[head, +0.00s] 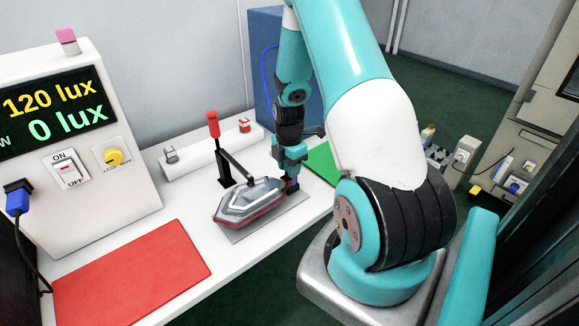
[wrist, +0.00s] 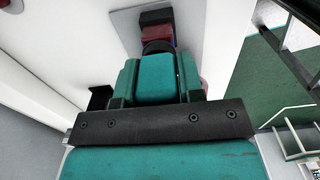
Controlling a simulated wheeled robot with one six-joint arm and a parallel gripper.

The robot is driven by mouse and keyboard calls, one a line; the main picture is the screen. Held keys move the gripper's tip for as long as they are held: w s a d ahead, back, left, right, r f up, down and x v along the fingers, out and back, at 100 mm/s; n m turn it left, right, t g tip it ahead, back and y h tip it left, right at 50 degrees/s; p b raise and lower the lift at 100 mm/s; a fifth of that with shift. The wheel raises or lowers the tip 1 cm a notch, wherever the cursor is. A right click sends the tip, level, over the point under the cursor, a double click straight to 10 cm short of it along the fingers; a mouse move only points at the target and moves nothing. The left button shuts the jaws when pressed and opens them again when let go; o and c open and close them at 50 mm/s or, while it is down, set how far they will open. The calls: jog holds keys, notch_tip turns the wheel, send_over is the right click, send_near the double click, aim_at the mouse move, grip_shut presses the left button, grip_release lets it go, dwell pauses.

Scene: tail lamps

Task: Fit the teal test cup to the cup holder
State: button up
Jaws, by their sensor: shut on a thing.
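My gripper (head: 291,172) points down at the right end of the clear-and-red tail lamp (head: 250,203), over the grey plate (head: 262,222). In the wrist view my gripper (wrist: 159,53) is shut on a small dark rounded piece (wrist: 158,46), mostly hidden by the teal gripper parts. Just past it are a black block (wrist: 156,16) and a red-and-blue piece (wrist: 158,34) on the plate; I cannot tell whether they touch the held piece. I cannot single out the teal test cup from the teal gripper, nor tell for sure which part is the cup holder.
A black clamp with a red handle (head: 212,125) stands by the lamp. A white bar (head: 205,155) with two small fittings lies behind. A red mat (head: 130,275) lies in front, a green mat (head: 323,162) at right. A lux display box (head: 75,150) stands left.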

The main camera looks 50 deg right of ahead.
jog(key=shift+r+p, duration=0.85)
jog(key=shift+r, duration=0.3)
jog(key=shift+r, duration=0.25)
jog(key=shift+r+p, duration=0.65)
jog(key=shift+p, duration=0.05)
jog(key=shift+f, duration=0.1)
jog(key=o, duration=0.4)
jog(key=c, duration=0.4)
jog(key=shift+o, duration=0.2)
jog(key=shift+a, duration=0.1)
